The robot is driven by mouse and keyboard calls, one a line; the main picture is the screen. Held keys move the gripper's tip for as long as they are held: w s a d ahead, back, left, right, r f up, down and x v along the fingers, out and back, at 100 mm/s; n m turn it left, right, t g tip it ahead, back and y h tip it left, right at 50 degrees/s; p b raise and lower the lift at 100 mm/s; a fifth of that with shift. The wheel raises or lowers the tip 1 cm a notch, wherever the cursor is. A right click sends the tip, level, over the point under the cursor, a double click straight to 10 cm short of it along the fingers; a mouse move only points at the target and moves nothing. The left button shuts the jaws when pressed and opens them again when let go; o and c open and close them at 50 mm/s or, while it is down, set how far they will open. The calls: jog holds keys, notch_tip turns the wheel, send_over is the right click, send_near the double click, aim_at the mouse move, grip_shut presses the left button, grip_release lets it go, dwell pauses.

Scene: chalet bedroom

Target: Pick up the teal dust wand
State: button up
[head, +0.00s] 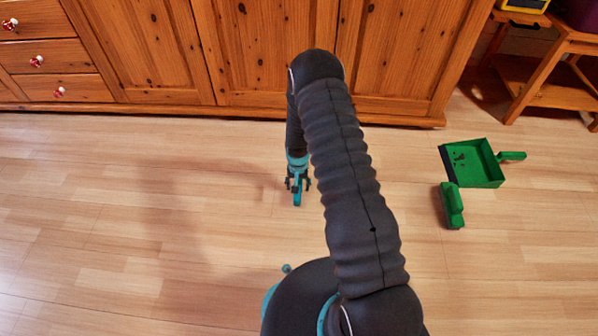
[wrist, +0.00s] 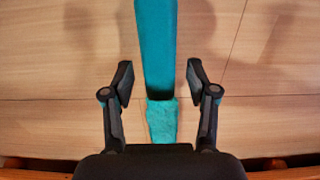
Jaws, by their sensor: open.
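The teal dust wand (wrist: 156,45) runs down the middle of the wrist view from the top edge, narrowing toward my gripper. A rougher, fluffy teal part (wrist: 161,120) continues below a dark band, down to the dark gripper body. My gripper (wrist: 160,82) is open, with one finger on each side of the wand and a visible gap on both sides. In the head view my gripper (head: 297,187) points down near the floor in front of the cabinet, with a small teal piece of the wand (head: 297,198) showing at it. My arm hides part of the floor there.
A wooden cabinet (head: 270,60) with drawers stands behind my gripper. A green dustpan (head: 481,165) and a green brush (head: 452,206) lie on the floor at right. A wooden shelf unit (head: 548,90) stands at far right. The floor (head: 120,200) at left is clear.

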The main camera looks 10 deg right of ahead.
jog(key=shift+f, duration=0.1)
grip_shut()
dwell(0.3)
